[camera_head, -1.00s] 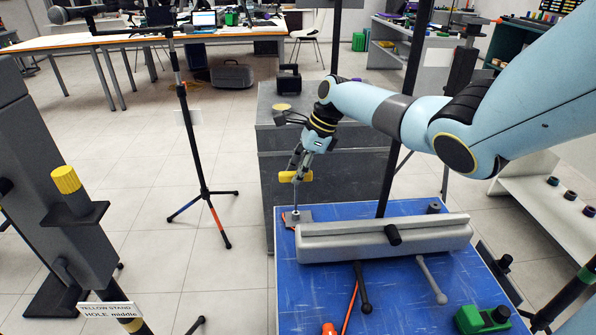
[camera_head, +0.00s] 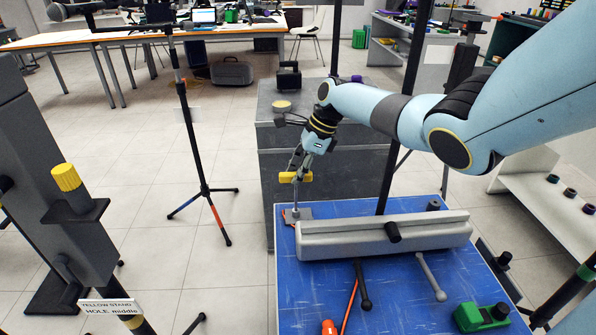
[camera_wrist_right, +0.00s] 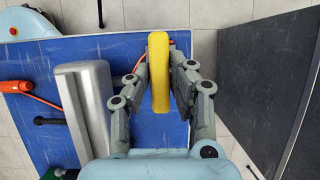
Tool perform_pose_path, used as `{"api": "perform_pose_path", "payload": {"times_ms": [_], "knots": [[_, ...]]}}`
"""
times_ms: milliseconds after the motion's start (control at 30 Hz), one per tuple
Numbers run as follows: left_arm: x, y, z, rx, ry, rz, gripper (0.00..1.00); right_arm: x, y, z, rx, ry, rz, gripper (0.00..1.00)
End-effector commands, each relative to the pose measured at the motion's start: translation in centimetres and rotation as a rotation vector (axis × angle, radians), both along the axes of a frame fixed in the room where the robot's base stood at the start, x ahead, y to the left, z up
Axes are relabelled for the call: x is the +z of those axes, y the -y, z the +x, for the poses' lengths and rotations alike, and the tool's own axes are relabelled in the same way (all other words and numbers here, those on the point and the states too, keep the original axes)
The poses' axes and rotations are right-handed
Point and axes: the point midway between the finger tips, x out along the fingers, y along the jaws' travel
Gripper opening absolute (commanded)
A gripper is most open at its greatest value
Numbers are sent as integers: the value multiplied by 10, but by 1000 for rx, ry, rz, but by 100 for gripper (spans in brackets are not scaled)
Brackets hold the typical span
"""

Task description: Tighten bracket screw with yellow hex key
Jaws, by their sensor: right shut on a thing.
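My right gripper (camera_head: 299,168) is shut on the yellow handle of the hex key (camera_head: 290,178) above the far left corner of the blue table. In the right wrist view the yellow handle (camera_wrist_right: 159,72) lies between the two fingers (camera_wrist_right: 160,85). The key's shaft points down to a small grey bracket (camera_head: 303,213) on the table. The screw is hidden, and I cannot tell whether the tip sits in it. My left gripper is out of view.
The blue table (camera_head: 310,285) carries a long grey bar-shaped block (camera_head: 350,240), two rods with knobs, and a green box (camera_head: 482,317). A yellow-capped item (camera_head: 66,178) sits in a stand at left. A grey cabinet (camera_head: 330,165) stands behind the table.

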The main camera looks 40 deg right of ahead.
Motion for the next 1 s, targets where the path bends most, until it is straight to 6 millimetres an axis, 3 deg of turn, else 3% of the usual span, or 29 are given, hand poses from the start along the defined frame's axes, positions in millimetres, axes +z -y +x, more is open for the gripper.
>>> {"api": "perform_pose_path", "payload": {"times_ms": [267,1000], "knots": [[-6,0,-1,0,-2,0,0,-9,0,0,1,0,0,0],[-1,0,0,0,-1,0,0,-11,0,-1,-55,-1,-2,0]]}}
